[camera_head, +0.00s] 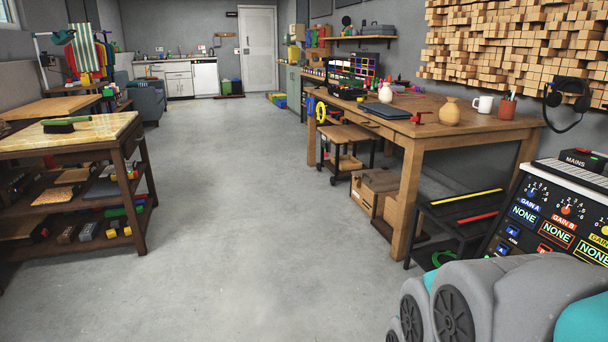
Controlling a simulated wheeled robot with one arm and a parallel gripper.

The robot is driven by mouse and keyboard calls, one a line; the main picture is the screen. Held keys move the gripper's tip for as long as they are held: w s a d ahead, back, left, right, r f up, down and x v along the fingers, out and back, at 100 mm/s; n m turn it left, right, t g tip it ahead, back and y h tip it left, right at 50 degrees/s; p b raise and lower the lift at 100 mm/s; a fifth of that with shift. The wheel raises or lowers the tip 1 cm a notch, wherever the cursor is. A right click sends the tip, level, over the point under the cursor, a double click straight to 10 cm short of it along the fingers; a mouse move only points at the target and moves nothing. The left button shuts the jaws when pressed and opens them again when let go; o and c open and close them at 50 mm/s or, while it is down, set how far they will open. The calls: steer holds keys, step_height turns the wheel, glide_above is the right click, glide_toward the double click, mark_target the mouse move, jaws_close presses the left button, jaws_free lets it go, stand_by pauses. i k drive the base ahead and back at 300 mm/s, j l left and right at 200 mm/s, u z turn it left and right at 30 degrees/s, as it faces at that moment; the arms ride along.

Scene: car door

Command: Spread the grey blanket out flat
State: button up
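I cannot make out a grey blanket in the head view. A flat dark grey item (104,190) lies on the shelf under the left table, but I cannot tell what it is. My gripper is not in view. The grey and teal rounded links at the lower right look like my own folded arm; they hide what is behind them.
A wooden table (65,140) with a brush (67,125) stands at left. A workbench (448,133) at right holds a vase (450,112) and a mug (484,104). Cardboard boxes (374,191) sit below. The concrete floor (230,200) between is clear toward a white door (258,48).

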mark_target(389, 111)
steer(key=i+z, duration=0.25)
steer(key=i, duration=0.5)
steer(key=i+j+z, duration=0.25)
steer(key=i, duration=0.5)
steer(key=l, duration=0.1)
